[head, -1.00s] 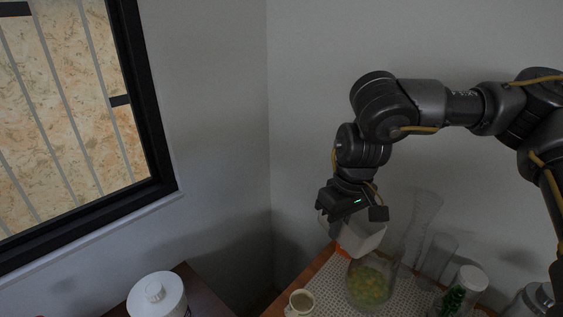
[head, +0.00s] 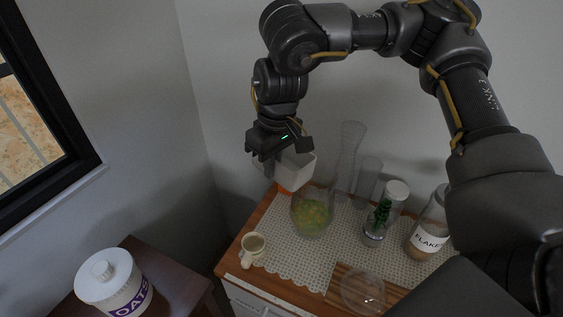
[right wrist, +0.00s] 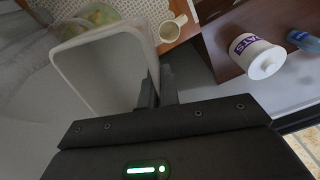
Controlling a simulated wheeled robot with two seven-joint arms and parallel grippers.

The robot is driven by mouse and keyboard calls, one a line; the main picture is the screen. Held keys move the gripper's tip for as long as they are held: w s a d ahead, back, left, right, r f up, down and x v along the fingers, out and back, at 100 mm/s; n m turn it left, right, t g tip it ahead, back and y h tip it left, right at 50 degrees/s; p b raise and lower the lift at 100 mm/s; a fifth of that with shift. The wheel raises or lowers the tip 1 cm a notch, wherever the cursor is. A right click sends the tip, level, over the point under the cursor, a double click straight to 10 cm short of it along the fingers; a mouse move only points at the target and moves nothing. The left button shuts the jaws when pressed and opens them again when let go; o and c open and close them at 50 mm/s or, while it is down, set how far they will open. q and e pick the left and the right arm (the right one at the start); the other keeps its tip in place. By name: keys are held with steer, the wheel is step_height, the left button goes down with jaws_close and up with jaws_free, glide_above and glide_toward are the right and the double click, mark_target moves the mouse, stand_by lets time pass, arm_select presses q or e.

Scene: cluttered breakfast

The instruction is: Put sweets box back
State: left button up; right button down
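A white, open-topped box (head: 296,172), which I take to be the sweets box, hangs just below my right gripper (head: 272,158) at the back of the wooden cabinet. In the right wrist view the box (right wrist: 100,78) is large and pale-rimmed, with a plain grey inside. The fingers of my right gripper (right wrist: 157,88) are close together at its right edge, with the rim running between them, so they look shut on its wall. The box overlaps the top of the glass bowl in the head view. My left gripper is not in view.
The cabinet (head: 236,259) holds a glass bowl (head: 312,215) with green and yellow contents, clear vases, a green-filled jar (head: 384,215), a flakes jar (head: 428,243), a cream cup (head: 252,248) and a glass lid (head: 363,292). An oats canister (head: 115,284) stands on a dark table.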

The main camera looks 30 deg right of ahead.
steer(key=s+f+n, duration=0.2)
steer(key=s+f, duration=0.4)
steer(key=f, duration=0.5)
steer(key=s+f+n, duration=0.2)
steer(key=s+f, duration=0.4)
steer(key=f, duration=0.5)
steer(key=shift+a+f+n+g+h, duration=0.2)
steer(key=shift+f+n+g+h, duration=0.1)
steer(key=shift+f+g+h, duration=0.1)
steer(key=shift+f, duration=3.85)
steer(key=shift+f, duration=0.6)
steer(key=c, duration=1)
jaws_free()
steer(key=shift+r, duration=0.15)
